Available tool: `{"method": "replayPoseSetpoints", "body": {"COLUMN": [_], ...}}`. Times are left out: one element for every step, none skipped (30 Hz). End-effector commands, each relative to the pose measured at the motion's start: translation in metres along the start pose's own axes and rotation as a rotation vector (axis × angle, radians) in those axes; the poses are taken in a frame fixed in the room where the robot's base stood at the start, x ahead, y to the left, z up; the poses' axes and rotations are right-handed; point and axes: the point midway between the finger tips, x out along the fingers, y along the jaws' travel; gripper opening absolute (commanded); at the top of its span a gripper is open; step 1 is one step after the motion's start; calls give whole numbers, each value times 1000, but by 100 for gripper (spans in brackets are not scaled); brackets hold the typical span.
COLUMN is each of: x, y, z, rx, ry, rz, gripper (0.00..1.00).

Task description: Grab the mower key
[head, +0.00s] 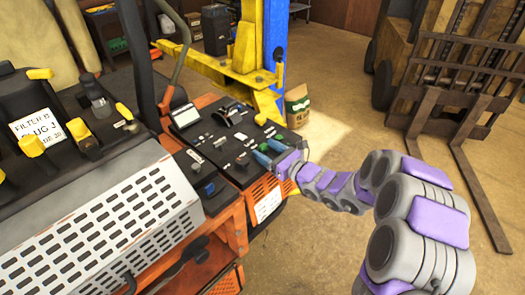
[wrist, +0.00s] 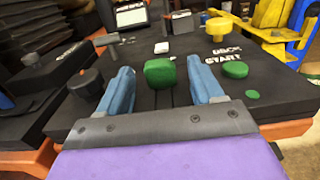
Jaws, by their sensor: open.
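The mower's dark control panel (head: 222,138) carries several knobs, switches and labels. My gripper (head: 268,151) is over the panel's right end. It also shows in the wrist view (wrist: 161,75), with its two blue fingers apart and nothing held. A green knob (wrist: 160,72) shows between the fingers; contact cannot be told. To the left are a grey T-shaped part (wrist: 108,40) and a dark round knob (wrist: 86,82). A green button (wrist: 235,69) lies right of the fingers, near the words "DECK" and "START". I cannot tell for sure which part is the mower key.
A perforated grey cover (head: 100,230) and orange mower bodywork (head: 238,215) lie left of my arm. A yellow and blue lift post (head: 262,60) stands behind the panel. A forklift (head: 455,70) stands at the right, its forks on the floor. Open floor (head: 335,100) lies between.

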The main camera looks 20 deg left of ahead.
Motion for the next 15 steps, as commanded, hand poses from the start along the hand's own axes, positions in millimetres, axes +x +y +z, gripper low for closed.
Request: {"method": "replayPoseSetpoints", "body": {"x": [8, 11, 15, 17, 19, 21, 22, 22, 22, 22, 22, 21, 21, 21, 21], "y": [0, 0, 0, -1, -1, -1, -1, -1, -1, -1, -1, -1, -1, -1, -1], "z": [-1, -1, -1, 0, 0, 0, 0, 0, 1, 1, 1, 1, 1, 1, 1], "rx": [-4, -3, -3, -3, -2, -2, -1, -1, 0, 0, 0, 0, 0, 0, 0], "ry": [0, -1, -1, -1, -1, -1, -1, -1, -2, -2, -2, -2, -2, -2, -2], "rz": [3, 2, 2, 1, 0, 0, 0, 0, 0, 0, 0, 0, 0, 0, 0], "gripper": [66, 66, 66, 66, 66, 66, 66, 66, 66, 66, 66, 66, 66, 64, 60]}}
